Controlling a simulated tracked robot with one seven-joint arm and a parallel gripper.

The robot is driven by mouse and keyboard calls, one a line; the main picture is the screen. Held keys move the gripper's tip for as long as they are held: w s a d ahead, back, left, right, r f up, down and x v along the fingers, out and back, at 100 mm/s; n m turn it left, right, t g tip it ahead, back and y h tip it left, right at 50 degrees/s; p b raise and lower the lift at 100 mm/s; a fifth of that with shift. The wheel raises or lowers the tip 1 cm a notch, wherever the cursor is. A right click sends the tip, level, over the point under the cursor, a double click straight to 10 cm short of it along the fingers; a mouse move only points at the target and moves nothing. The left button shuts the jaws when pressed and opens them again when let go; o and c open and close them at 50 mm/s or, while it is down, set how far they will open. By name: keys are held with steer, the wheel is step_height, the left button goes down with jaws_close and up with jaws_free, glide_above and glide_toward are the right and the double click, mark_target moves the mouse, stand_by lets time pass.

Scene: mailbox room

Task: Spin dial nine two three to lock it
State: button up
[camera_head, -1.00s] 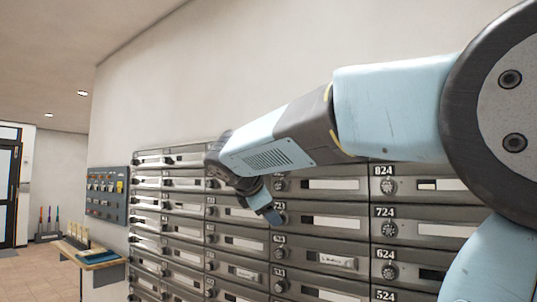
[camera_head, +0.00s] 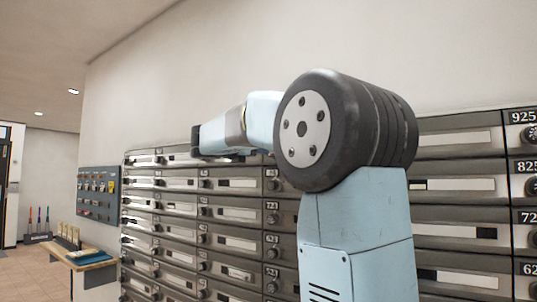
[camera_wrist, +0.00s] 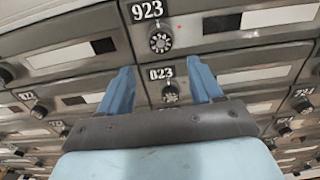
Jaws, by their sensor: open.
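The dial of box 823 (camera_wrist: 170,93) shows between the fingers, lower down. I cannot tell whether anything is touched. In the head view, my arm hides the 923 dial, and my gripper's fingers are not visible.
Mailbox rows (camera_head: 235,243) with dials and label slots fill the wall. A grey control panel (camera_head: 98,194) hangs left of them, above a small wooden shelf (camera_head: 82,258). Open floor (camera_head: 22,278) lies at the far left.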

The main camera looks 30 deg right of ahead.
steer(key=x, duration=0.8)
steer(key=shift+d, duration=0.25)
steer(key=shift+w, duration=0.1)
steer(key=c, duration=1.1)
steer(key=shift+o, duration=0.2)
steer(key=shift+m, duration=0.3)
